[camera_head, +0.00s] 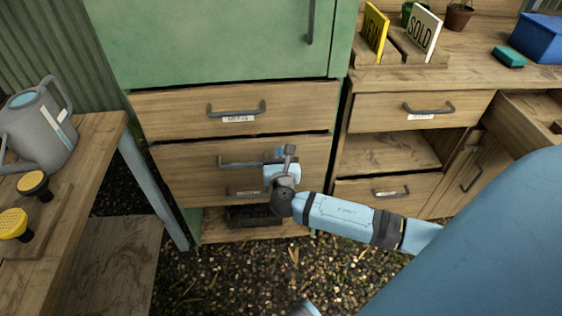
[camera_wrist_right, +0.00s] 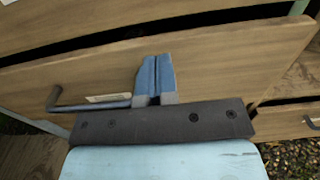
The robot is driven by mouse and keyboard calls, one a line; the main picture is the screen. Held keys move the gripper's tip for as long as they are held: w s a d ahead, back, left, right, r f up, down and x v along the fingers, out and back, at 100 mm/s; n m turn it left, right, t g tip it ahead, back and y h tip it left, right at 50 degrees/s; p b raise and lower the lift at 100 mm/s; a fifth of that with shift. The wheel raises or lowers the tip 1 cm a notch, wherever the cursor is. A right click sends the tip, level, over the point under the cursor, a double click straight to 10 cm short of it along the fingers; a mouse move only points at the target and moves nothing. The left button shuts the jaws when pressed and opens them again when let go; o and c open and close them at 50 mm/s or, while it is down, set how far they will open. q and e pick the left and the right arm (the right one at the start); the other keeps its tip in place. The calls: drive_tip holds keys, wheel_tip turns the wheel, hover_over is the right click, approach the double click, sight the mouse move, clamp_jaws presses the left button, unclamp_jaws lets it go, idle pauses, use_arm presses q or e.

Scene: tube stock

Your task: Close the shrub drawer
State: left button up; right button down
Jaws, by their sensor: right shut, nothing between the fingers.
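The drawer labels are too small to read, so I cannot tell by name which is the shrub drawer. My right gripper (camera_head: 287,157) is at the front of the lower wooden drawer (camera_head: 185,170) of the green cabinet, right of its dark handle (camera_head: 235,163). In the right wrist view the drawer front (camera_wrist_right: 220,75) fills most of the picture, with a dark gap along its top. The fingers (camera_wrist_right: 152,75) are shut and empty, at or very close to the front; contact is unclear. The handle (camera_wrist_right: 90,107) is left of them. My left gripper is not in view.
An upper drawer (camera_head: 180,113) sits above, flush-looking. A bench on the right has drawers (camera_head: 375,110), and one at far right (camera_head: 535,110) stands out. A table with a watering can (camera_head: 42,130) stands left. The gravel floor (camera_head: 250,275) is open.

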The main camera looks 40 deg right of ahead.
sight(278, 141)
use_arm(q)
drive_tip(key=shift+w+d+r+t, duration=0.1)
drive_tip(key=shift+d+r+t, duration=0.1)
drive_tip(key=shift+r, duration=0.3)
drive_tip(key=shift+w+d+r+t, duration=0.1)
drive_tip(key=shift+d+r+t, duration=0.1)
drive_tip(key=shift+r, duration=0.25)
use_arm(e)
drive_tip(key=shift+x, duration=1.15)
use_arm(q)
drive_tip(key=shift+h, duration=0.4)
use_arm(e)
drive_tip(key=shift+w+d+r, duration=0.1)
drive_tip(key=shift+w, duration=0.1)
drive_tip(key=shift+p+x, duration=0.55)
drive_tip(key=shift+x, duration=0.35)
drive_tip(key=shift+r, duration=0.1)
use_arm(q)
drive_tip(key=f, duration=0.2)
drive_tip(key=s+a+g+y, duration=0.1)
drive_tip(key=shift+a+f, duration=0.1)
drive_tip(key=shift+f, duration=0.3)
use_arm(e)
drive_tip(key=shift+d, duration=0.1)
